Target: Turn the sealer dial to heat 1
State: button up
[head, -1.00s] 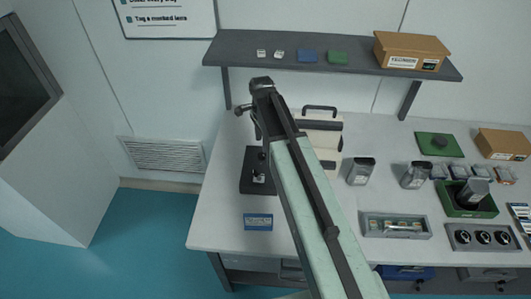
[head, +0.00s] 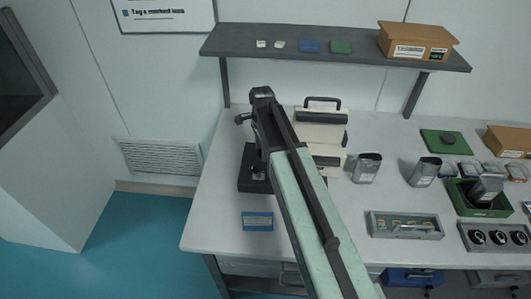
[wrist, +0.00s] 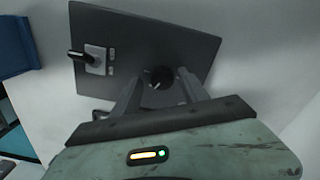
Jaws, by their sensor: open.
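A dark flat panel (wrist: 205,45) fills the middle of the wrist view. A round black dial (wrist: 158,77) with a pale pointer mark sits on it. A lever switch (wrist: 95,60) on a light plate is to the dial's left. My gripper (wrist: 157,85) is open, one finger on each side of the dial; I cannot tell whether either touches it. In the head view the dark base (head: 250,180) stands at the left of the table, partly behind my arm. My gripper's fingertips cannot be made out there. The dial's setting is too small to read.
A cream machine with a black handle (head: 322,103) stands right of the dark base. Metal cups (head: 366,168), a grey tray (head: 405,232) and a green bin (head: 480,208) are further right. A shelf (head: 340,63) hangs above.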

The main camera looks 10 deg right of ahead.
grip_shut()
jog(key=shift+d, duration=0.45)
jog(key=shift+a, duration=0.55)
jog(key=shift+n, duration=0.4)
jog(key=n, duration=0.4)
jog(key=shift+n, duration=0.4)
jog(key=n, duration=1.2)
jog(key=shift+n, duration=0.3)
jog(key=n, duration=0.5)
jog(key=shift+a+n, duration=0.1)
jog(key=shift+n, duration=0.2)
